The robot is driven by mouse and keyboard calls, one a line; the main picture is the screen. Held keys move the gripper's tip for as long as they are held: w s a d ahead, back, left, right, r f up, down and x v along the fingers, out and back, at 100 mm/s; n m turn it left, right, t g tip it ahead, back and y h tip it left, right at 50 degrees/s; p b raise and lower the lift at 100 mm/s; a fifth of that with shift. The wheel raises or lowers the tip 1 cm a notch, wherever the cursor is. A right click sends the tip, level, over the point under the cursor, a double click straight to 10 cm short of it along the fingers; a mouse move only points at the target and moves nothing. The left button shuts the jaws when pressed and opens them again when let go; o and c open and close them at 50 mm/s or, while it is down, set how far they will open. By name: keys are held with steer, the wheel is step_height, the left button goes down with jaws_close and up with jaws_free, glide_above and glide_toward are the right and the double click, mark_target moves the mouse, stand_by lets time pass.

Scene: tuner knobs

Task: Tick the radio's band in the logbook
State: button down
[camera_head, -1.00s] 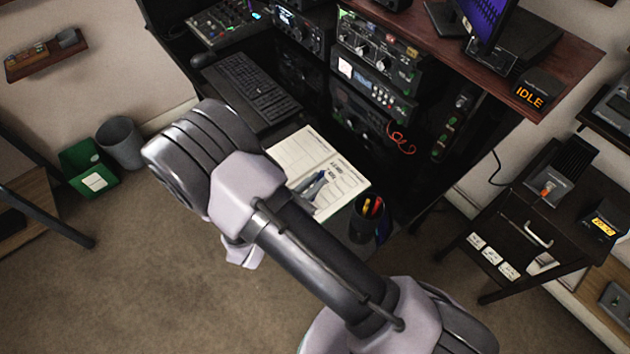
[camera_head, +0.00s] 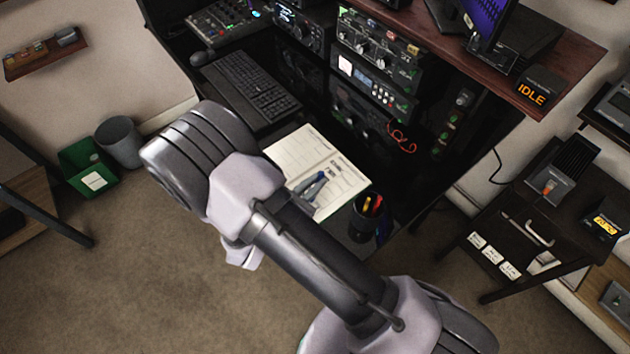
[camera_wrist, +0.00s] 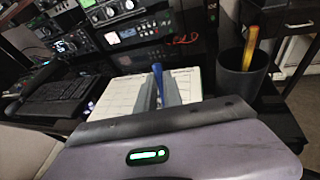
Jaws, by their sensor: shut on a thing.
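The open logbook (camera_head: 303,148) lies on the desk's front edge, its pages printed with lines and some dark writing; it also shows in the wrist view (camera_wrist: 124,96). My gripper (camera_head: 313,186) is over the logbook's near page. In the wrist view my gripper (camera_wrist: 159,90) is shut on a blue pen (camera_wrist: 158,74). The pen's lower end is too small or hidden, so I cannot tell whether it touches the paper. Rack radio units (camera_head: 378,82) stand behind the logbook; their band readings are too small to read.
A dark pen cup (camera_head: 366,220) with coloured pens stands just right of the logbook. A keyboard (camera_head: 250,88) lies to its left. Red cable (camera_head: 402,138) hangs from the rack. An IDLE sign (camera_head: 532,94) sits on the upper shelf. Floor in front is clear.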

steer(key=shift+s+a, duration=0.1)
steer(key=shift+s, duration=0.35)
steer(key=shift+s+d, duration=0.2)
steer(key=shift+d, duration=0.4)
steer(key=shift+s+d, duration=0.2)
steer(key=shift+d, duration=0.4)
step_height(320, 180, up, 6)
steer(key=p, duration=0.4)
stand_by(0.3)
